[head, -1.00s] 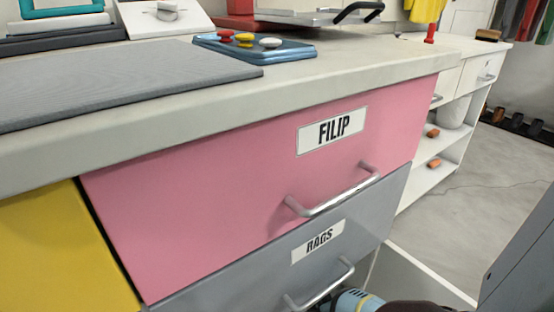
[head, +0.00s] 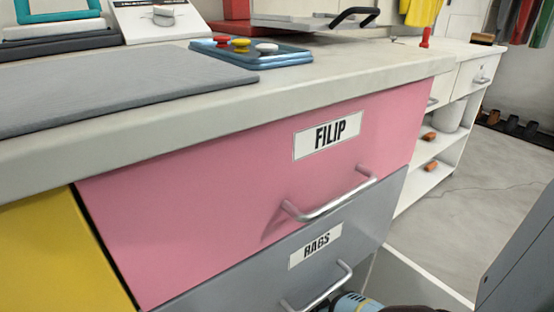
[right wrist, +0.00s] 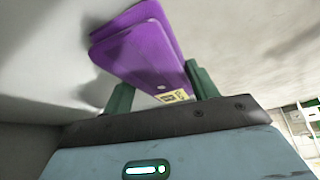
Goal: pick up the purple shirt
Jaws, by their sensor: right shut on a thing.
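The purple shirt (right wrist: 135,45) shows in the right wrist view as a flat, folded purple piece with a small yellowish tag at its lower end. My right gripper (right wrist: 162,88) has its two green fingers on either side of the shirt's tag end and is shut on it. The rest of the shirt extends up and away from the fingers, close to a pale surface. In the head view only a blue and dark part of my right arm shows at the bottom edge, below the grey drawer's handle; the shirt is hidden there. My left gripper is not in view.
A pink drawer (head: 200,215) labelled FILIP and a grey drawer (head: 235,290) labelled RAGS, both with metal handles, sit under the worktop (head: 330,92). A white shelf unit (head: 440,170) stands at right. Open floor (head: 480,205) lies beyond it.

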